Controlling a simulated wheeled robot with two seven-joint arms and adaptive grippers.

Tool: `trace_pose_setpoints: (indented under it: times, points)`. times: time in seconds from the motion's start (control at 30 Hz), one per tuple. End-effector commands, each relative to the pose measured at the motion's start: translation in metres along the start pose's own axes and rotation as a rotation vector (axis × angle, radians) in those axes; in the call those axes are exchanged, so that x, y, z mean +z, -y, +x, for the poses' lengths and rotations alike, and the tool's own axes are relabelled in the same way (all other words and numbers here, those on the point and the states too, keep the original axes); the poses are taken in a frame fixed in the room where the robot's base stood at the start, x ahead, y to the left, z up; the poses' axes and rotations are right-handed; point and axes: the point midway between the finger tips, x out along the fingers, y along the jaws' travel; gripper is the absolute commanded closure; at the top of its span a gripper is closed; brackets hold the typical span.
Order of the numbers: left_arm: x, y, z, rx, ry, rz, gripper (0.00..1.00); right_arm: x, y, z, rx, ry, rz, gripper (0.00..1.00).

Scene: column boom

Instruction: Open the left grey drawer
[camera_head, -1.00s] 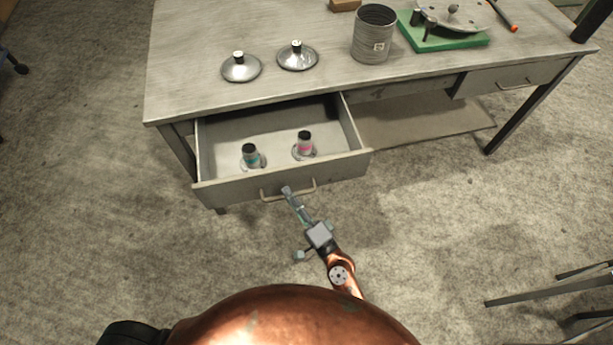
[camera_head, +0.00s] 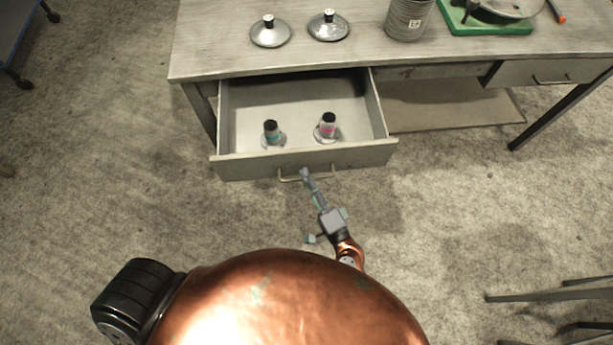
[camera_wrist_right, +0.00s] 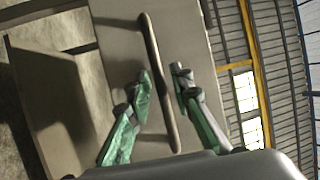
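The left grey drawer (camera_head: 245,165) stands pulled well out from under the table, its inside showing. Its bar handle (camera_head: 290,179) is on the front face. My right gripper (camera_head: 305,174) is at this handle. In the right wrist view the handle (camera_wrist_right: 153,45) runs between the two green-grey fingers of the right gripper (camera_wrist_right: 163,75). The fingers stand apart, with a clear gap on the right finger's side; the left finger is close to the bar, and I cannot tell if it touches. My left gripper is not in view.
Two small bottles, one teal-banded (camera_head: 271,130) and one pink-banded (camera_head: 327,127), stand in the drawer. Two metal lids (camera_head: 270,35) (camera_head: 329,28), a grey can (camera_head: 408,20) and a green board (camera_head: 490,28) are on the tabletop (camera_head: 215,50). A second drawer (camera_head: 520,73) is shut at right.

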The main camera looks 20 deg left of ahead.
Motion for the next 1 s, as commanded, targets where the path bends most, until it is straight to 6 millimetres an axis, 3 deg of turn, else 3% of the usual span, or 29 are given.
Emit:
trace_pose_setpoints:
  times: [0.23,0.47,1.0]
  points:
    - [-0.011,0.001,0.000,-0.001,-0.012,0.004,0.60,0.000,0.001,0.000,-0.001,0.000,0.000,0.74]
    - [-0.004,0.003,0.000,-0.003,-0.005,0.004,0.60,0.000,0.000,-0.008,0.001,0.001,-0.003,0.74]
    - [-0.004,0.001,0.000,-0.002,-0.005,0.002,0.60,0.000,-0.001,-0.078,0.003,0.004,-0.003,0.74]
